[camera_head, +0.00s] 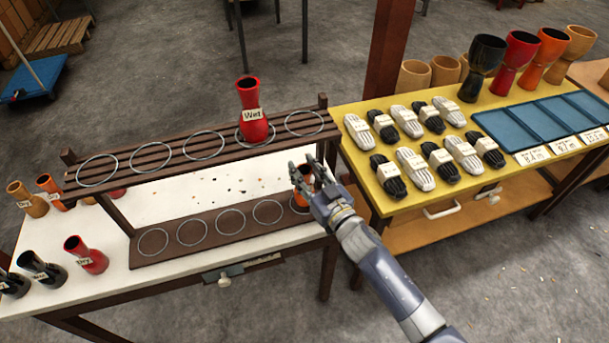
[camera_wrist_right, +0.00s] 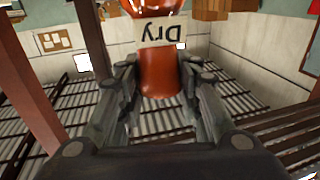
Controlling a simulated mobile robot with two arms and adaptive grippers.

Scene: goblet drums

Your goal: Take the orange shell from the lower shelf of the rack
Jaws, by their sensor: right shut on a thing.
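The orange shell (camera_wrist_right: 163,80) with a "Dry" label fills the middle of the right wrist view, between the fingers of my right gripper (camera_wrist_right: 160,92). In the head view the orange shell (camera_head: 306,174) shows only in part, behind the fingers, at the right end of the rack's lower shelf (camera_head: 210,230). My right gripper (camera_head: 306,183) is shut on it. I cannot tell whether its base touches the shelf. My left gripper is not in view.
A red shell labelled "Wet" (camera_head: 253,115) stands on the upper shelf (camera_head: 170,155) above. Several other shells, such as a red one (camera_head: 86,255), stand at the left of the white table (camera_head: 120,285).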

